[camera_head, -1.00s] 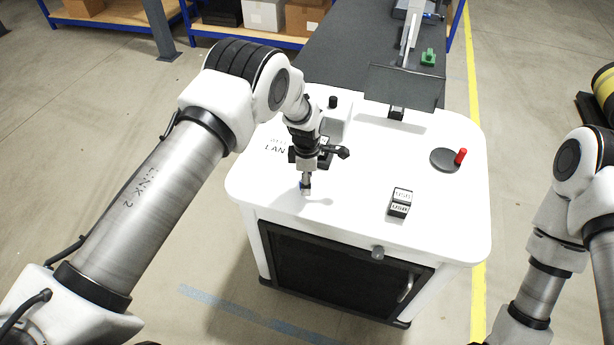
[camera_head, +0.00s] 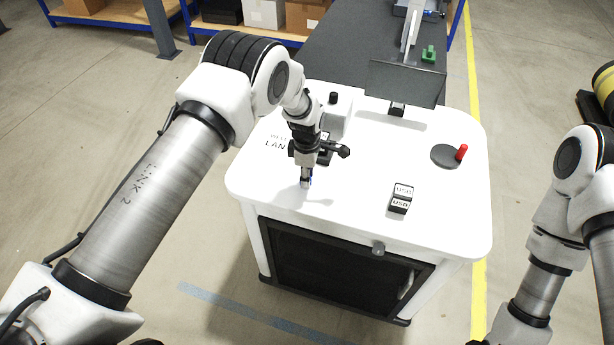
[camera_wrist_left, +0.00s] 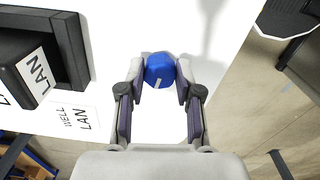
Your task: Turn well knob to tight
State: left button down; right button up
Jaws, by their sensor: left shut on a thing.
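The blue well knob (camera_wrist_left: 159,70) has a pale mark line and sits on the white cabinet top (camera_head: 350,195). My left gripper (camera_head: 306,184) reaches down onto it near the front left of the top. In the left wrist view the left gripper (camera_wrist_left: 160,90) has one finger on each side of the knob and is shut on it. The mark points toward the gripper palm, slightly slanted. In the head view the fingers hide most of the knob. My right arm is at the right edge; its gripper is out of view.
A black LAN box (camera_wrist_left: 35,75) stands beside the knob, with a WELL LAN label (camera_wrist_left: 78,118) near it. A black USB box (camera_head: 400,205) stands to the right. A dark disc with a red handle (camera_head: 461,152) and a dark screen (camera_head: 405,83) are farther back.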

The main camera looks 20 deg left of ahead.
pick_arm(q)
jog(key=m+b, duration=0.1)
jog(key=m, duration=0.2)
jog(key=shift+s+f+b, duration=0.15)
jog(key=shift+f+b, duration=0.05)
jog(key=shift+b, duration=0.15)
jog(key=m+b, duration=0.1)
jog(key=m, duration=0.3)
jog(key=shift+s, duration=0.1)
jog(key=m, duration=0.3)
jog(key=shift+a+m+b, duration=0.1)
jog(key=shift+m+b, duration=0.2)
jog(key=shift+b, duration=0.05)
jog(key=m, duration=0.4)
jog(key=shift+s+m, duration=0.1)
jog(key=shift+m, duration=0.2)
jog(key=m, duration=0.4)
jog(key=shift+a+m, duration=0.15)
jog(key=shift+m, duration=0.15)
jog(key=m, duration=0.9)
jog(key=shift+a, duration=0.1)
jog(key=m, duration=0.4)
jog(key=shift+m, duration=0.3)
